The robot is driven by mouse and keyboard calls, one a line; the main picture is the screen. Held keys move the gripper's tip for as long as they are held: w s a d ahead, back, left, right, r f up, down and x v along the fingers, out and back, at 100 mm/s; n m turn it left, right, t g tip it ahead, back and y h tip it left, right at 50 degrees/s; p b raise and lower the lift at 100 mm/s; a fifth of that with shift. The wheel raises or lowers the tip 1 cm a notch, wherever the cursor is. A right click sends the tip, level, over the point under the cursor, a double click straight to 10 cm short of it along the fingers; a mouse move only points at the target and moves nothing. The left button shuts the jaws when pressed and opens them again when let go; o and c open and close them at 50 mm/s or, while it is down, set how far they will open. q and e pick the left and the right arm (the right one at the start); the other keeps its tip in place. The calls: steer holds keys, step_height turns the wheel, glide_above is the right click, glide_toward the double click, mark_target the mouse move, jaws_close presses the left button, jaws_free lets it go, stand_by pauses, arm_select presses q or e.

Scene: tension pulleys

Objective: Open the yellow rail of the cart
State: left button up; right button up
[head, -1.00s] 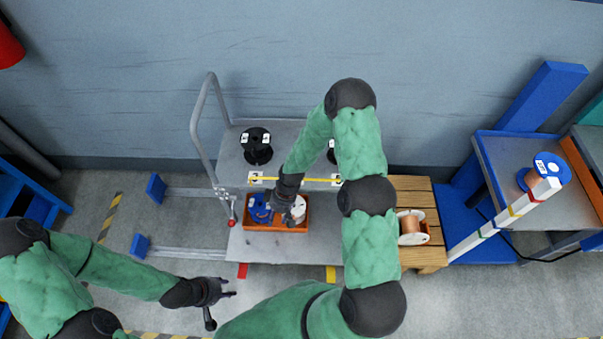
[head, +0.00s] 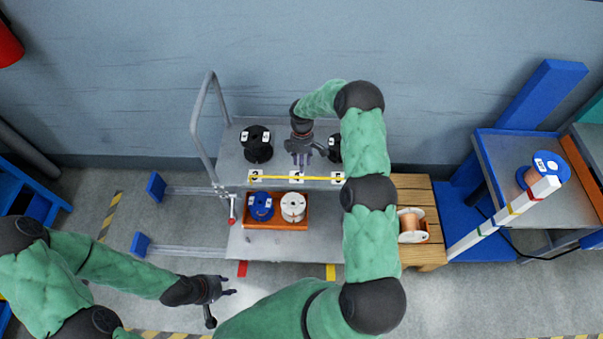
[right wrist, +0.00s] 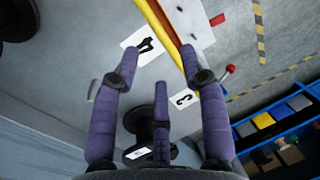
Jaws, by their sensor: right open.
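The yellow rail (head: 275,178) runs left to right across the middle of the grey cart (head: 285,245), in front of the black spools. In the right wrist view the rail (right wrist: 160,25) slants down from the top and passes behind a purple finger. My right gripper (head: 300,162) is open, fingers spread, over the rear half of the cart just behind the rail. In the right wrist view my right gripper (right wrist: 160,68) has nothing between its fingers; I cannot tell whether one touches the rail. My left gripper (head: 232,292) looks open and empty, in front of the cart at the left.
A black spool (head: 256,146) stands behind the rail; another (head: 335,148) is partly hidden by my right arm. In front, an orange tray (head: 277,226) holds a blue spool (head: 261,206) and a white spool (head: 293,207). The cart's handle (head: 200,125) rises at the left.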

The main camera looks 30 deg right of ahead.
steer(key=f, duration=0.3)
steer(key=s+f+b, duration=0.1)
steer(key=f, duration=0.1)
steer(key=shift+a+f, duration=0.25)
steer(key=shift+a, duration=0.1)
jaws_close()
